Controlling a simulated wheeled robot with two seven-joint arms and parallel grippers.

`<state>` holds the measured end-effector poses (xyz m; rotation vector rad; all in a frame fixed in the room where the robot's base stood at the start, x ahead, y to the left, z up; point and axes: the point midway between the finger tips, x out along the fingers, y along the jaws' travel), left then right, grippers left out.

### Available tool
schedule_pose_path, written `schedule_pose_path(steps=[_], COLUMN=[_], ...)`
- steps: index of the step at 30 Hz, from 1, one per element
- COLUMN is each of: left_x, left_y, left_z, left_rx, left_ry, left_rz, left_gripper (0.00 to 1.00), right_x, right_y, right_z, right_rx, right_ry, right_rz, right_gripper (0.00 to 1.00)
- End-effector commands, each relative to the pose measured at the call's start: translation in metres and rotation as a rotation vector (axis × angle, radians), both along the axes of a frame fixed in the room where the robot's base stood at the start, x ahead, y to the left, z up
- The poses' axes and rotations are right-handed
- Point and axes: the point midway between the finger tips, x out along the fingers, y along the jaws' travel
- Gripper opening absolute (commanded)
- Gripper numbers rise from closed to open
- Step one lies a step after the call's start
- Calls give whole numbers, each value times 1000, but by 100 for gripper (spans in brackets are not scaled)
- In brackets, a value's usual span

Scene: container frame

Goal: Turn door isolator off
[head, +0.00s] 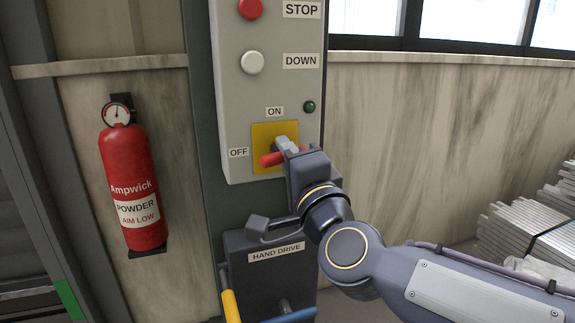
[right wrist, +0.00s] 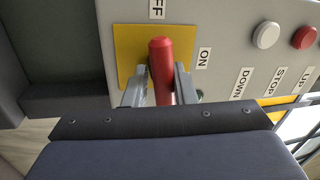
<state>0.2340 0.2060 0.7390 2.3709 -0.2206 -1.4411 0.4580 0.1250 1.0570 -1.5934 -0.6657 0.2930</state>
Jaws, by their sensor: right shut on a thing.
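The door isolator is a red handle (head: 269,160) on a yellow square plate (head: 262,132) low on the grey control panel. The handle points left, toward the OFF label (head: 238,153); the ON label (head: 274,111) is above the plate. My right gripper (head: 286,148) is at the plate from the right, shut on the handle. In the right wrist view the red handle (right wrist: 161,60) lies between the two fingers of the gripper (right wrist: 160,84) and points up toward the partly cut-off OFF label. The handle's base is hidden by the fingers. My left gripper is not in view.
Above are a red STOP button (head: 250,8), a white DOWN button (head: 252,62) and a small dark green lamp (head: 309,107). A HAND DRIVE box (head: 262,268) is below my right gripper. A red extinguisher (head: 133,180) hangs left. Stacked metal planks (head: 520,235) lie right.

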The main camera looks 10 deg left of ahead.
Motion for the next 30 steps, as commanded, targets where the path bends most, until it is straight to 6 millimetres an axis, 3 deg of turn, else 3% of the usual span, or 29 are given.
schedule_pose_path(steps=[9,26,27,30], left_x=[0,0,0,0], left_y=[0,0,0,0], left_z=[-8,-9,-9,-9], left_rx=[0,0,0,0], left_ry=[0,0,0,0], left_rz=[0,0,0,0], left_gripper=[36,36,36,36], right_x=[0,0,0,0], right_y=[1,1,1,1], right_z=[-4,-4,-4,-4], right_rx=[108,133,133,132], right_ry=[77,97,97,97], right_rz=[-1,1,1,0], right_gripper=[2,2,26,39])
